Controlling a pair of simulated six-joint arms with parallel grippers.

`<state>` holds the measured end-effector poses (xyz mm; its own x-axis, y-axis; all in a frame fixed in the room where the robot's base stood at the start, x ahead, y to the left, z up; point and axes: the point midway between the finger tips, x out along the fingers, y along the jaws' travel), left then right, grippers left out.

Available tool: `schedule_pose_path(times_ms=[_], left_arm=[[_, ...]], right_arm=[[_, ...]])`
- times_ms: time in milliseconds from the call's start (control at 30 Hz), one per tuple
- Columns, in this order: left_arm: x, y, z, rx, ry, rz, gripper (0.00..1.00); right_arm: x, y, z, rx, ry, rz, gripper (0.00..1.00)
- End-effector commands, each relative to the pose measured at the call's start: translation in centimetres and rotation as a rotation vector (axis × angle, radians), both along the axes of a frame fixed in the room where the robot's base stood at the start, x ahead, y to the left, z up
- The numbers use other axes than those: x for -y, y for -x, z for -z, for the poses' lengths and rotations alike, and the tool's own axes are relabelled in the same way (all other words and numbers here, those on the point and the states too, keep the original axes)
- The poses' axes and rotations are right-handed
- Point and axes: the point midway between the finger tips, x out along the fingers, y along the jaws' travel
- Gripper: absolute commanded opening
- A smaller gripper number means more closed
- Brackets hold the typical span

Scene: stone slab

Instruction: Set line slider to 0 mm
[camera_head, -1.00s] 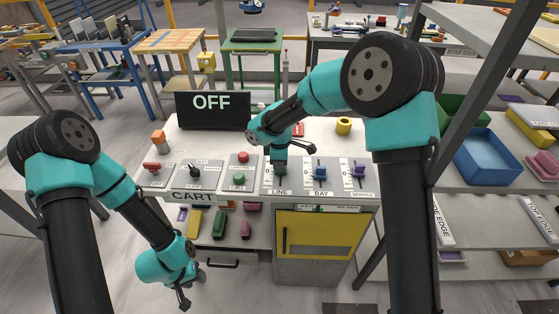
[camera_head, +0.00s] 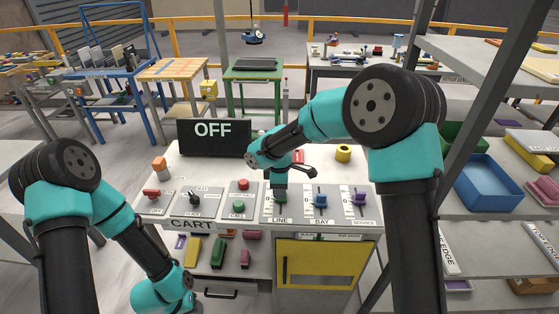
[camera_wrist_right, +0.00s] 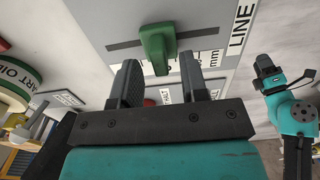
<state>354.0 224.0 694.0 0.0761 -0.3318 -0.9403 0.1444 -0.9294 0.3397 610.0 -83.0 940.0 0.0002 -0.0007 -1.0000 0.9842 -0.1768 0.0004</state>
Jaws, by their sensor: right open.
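The line slider is a green knob (camera_head: 281,196) on the panel marked LINE, partly hidden by my right gripper in the head view. In the right wrist view the green knob (camera_wrist_right: 157,45) stands in a dark slot, beside scale marks that are partly covered. My right gripper (camera_head: 280,187) points down at the knob. In the wrist view its two fingers (camera_wrist_right: 157,78) are apart, with the knob just beyond and between their tips. Its contact with the knob cannot be told. My left arm is low at the left; its gripper is cut off in the head view and small in the wrist view (camera_wrist_right: 306,76).
A blue slider (camera_head: 320,200) marked BAY and a purple slider (camera_head: 360,197) marked SERVICE stand close to the right. Green and red buttons (camera_head: 239,207) are to the left. A black sign (camera_head: 213,138) reading OFF and a yellow ring (camera_head: 343,153) stand behind.

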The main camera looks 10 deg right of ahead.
Motion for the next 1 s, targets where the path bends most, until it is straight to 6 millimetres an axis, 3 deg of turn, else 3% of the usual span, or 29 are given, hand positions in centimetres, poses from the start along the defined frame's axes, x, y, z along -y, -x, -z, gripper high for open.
schedule_pose_path(times_ms=[700,1000], left_arm=[[0.0,0.0,0.0,0.0,0.0,0.0,0.43],[0.0,0.0,0.0,0.0,0.0,0.0,0.43]], right_arm=[[0.0,0.0,-13.3,0.002,-0.003,0.001,0.4],[0.0,0.0,-15.9,0.0,-0.001,-0.001,0.4]])
